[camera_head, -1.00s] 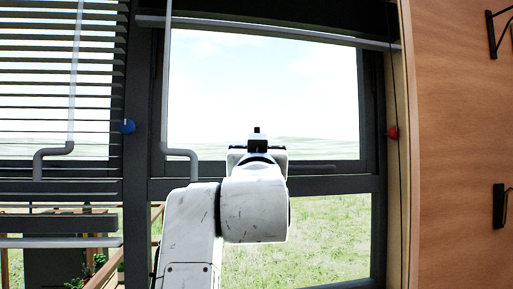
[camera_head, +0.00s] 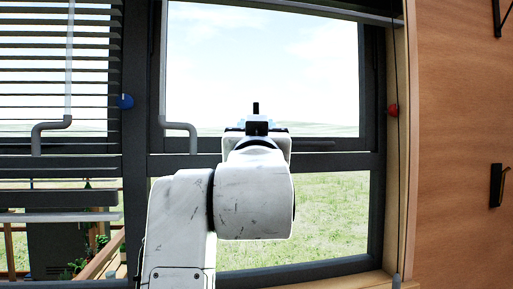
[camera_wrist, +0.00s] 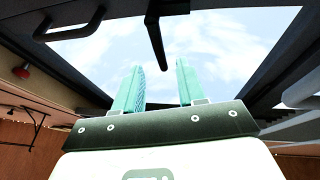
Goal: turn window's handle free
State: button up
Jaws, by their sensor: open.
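The window's handle is a dark, narrow bar. In the head view its upright end (camera_head: 256,108) shows just above my gripper (camera_head: 257,127), in front of the pane. The rest of it is hidden behind the gripper. In the wrist view the handle (camera_wrist: 155,40) joins the dark sash rail at the top edge, and its free end points toward the gap between my teal fingers. My gripper (camera_wrist: 158,68) is open and empty, its fingers on either side of the handle's line. The handle's free end seems near the fingertips; contact cannot be told.
A dark pull (camera_wrist: 75,25) sits beside the handle on the rail. A red knob (camera_head: 391,110) is on the right frame, a blue knob (camera_head: 125,101) on the left post. A grey crank rod (camera_head: 180,127) hangs left of my arm. Blinds (camera_head: 60,50) cover the left window.

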jog(key=b+v, duration=0.1)
jog(key=v, duration=0.5)
jog(key=shift+s+f, duration=0.15)
jog(key=shift+s, duration=0.2)
